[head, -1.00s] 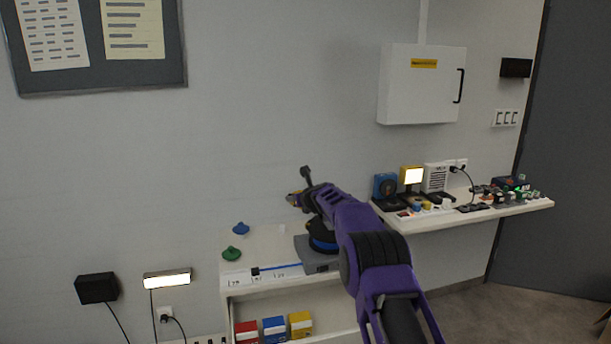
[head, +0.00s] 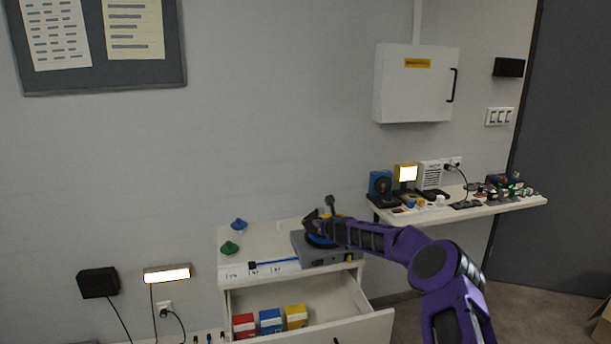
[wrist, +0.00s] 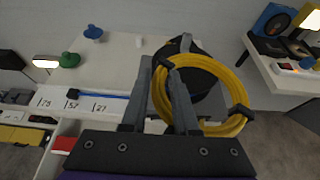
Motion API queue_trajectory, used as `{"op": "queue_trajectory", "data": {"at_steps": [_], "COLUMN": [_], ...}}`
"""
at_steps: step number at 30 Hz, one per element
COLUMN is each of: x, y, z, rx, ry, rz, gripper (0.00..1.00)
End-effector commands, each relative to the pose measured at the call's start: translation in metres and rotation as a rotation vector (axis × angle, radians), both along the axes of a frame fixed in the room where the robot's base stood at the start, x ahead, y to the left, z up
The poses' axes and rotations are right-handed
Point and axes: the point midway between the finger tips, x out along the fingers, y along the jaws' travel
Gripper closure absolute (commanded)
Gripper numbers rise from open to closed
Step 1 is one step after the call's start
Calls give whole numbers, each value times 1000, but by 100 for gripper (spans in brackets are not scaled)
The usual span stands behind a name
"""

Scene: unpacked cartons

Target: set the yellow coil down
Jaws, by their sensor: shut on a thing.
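The yellow coil (wrist: 242,88) is a ring of cable with black ties. In the wrist view my gripper (wrist: 159,64) is shut on the coil's left side, and the ring extends to the right of the fingers. In the head view my gripper (head: 322,226) is over the grey device (head: 342,253) on top of the white cabinet (head: 255,238), and only a little of the coil shows. A dark round part shows behind the coil in the wrist view. I cannot tell whether the coil touches it.
A blue knob-like piece (head: 239,224) and a green one (head: 228,248) stand on the cabinet's left, with clear top between them and the device. The open drawer (head: 340,296) below holds red, blue and yellow boxes. A crowded wall shelf (head: 470,206) is at right.

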Motion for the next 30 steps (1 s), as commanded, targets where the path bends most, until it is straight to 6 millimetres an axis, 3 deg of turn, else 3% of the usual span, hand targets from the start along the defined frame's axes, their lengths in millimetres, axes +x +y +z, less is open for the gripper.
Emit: {"op": "queue_trajectory", "data": {"at_steps": [11,20,25,30], "x": [-38,-91,-149,-210], "y": [-68,-109,-127,-126], "z": [-76,-131,-162,-165], "rx": [7,-6,-4,4], "ry": [4,-1,1,1], "rz": [-136,-224,-272,-294], "gripper": [100,100,100,100]}}
